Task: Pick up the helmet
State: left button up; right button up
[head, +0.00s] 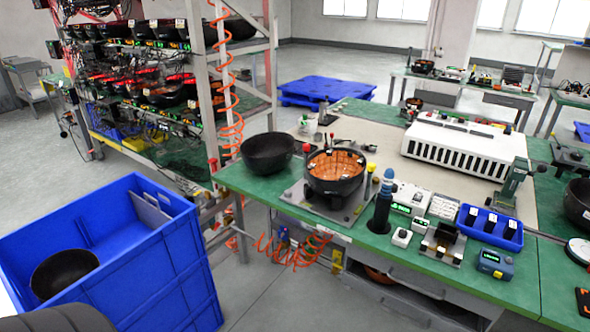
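Several dark, bowl-like helmets show, open side up. One black helmet (268,152) rests near the left corner of the green-topped workbench (240,180). Another helmet (336,186), with an orange-brown inside, sits in a grey metal fixture (318,207) just right of it. A third helmet (64,274) lies inside the blue crate (150,262) at lower left. Part of another helmet (580,203) shows at the right edge. Neither of my grippers is in view. A dark rounded shape at the bottom left edge is cut off, and I cannot tell what it is.
A metal rack (205,100) with lit electronics and more helmets stands at back left. Orange coiled hoses hang beside the rack and below the bench. The bench holds a white vented box (455,145), a blue bin (490,229) and small devices. Grey floor is clear between crate and bench.

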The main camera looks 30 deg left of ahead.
aim_at(327, 167)
jog(key=u, duration=0.75)
jog(key=i+l+u, duration=0.15)
jog(key=l, duration=0.65)
jog(key=i+l+u, duration=0.15)
jog(key=l, duration=0.65)
jog(key=l+u, duration=0.15)
jog(key=l, duration=0.7)
